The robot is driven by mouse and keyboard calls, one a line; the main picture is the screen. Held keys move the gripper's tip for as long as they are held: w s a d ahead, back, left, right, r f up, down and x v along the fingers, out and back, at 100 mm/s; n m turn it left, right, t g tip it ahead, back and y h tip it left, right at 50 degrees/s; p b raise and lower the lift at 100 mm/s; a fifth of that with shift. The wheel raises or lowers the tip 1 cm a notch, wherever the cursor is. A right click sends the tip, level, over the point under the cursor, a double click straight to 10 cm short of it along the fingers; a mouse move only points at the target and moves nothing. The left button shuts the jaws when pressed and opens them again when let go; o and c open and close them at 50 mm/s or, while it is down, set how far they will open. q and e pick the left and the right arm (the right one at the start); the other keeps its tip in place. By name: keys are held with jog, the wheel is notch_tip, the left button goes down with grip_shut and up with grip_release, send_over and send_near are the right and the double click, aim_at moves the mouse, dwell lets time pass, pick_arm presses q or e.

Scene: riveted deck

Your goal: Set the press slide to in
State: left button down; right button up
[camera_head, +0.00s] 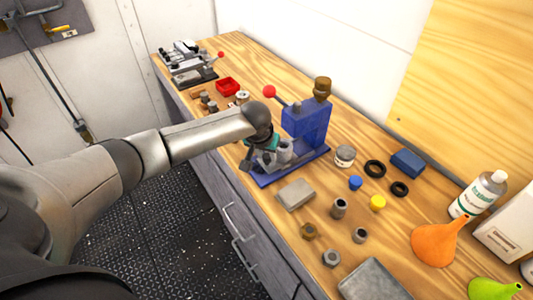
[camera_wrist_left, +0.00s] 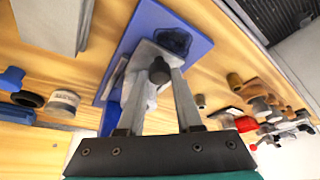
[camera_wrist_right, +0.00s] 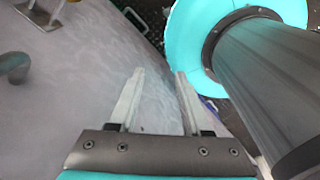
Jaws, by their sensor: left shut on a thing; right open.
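The blue press (camera_head: 306,122) stands on the wooden workbench, with a red-ball lever (camera_head: 269,92) at its upper left. Its blue base plate (camera_wrist_left: 192,48) fills the middle of the left wrist view. On the plate is a grey metal slide (camera_wrist_left: 146,53) with a dark round knob (camera_wrist_left: 159,76). My left gripper (camera_head: 254,160) is at the front of the press, shut on the knob between its fingertips. The arm hides part of the slide in the head view, so its exact position is hard to tell. My right gripper (camera_wrist_right: 159,80) is open and empty, away from the press.
A grey block (camera_head: 296,194), metal bushings, nuts and blue and yellow caps lie right of the press. An orange funnel (camera_head: 438,243) and a white bottle (camera_head: 480,194) stand farther right. A red tray (camera_head: 228,87) and a clamp fixture (camera_head: 188,62) lie at the far left end.

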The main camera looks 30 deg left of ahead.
pick_arm(q)
jog(key=shift+w, duration=0.1)
jog(key=w+d, duration=0.1)
jog(key=w, duration=0.1)
jog(key=shift+w+d, duration=0.4)
jog(key=shift+w+d+r, duration=0.1)
jog(key=shift+w, duration=0.05)
jog(key=c, duration=0.6)
grip_release()
jog(key=shift+w, duration=0.15)
jog(key=shift+s+r, duration=0.2)
jog(key=shift+r, duration=0.05)
jog(key=p+v, duration=0.3)
jog(key=v, duration=1.1)
jog(key=shift+d+r, duration=0.1)
jog(key=shift+r, duration=0.15)
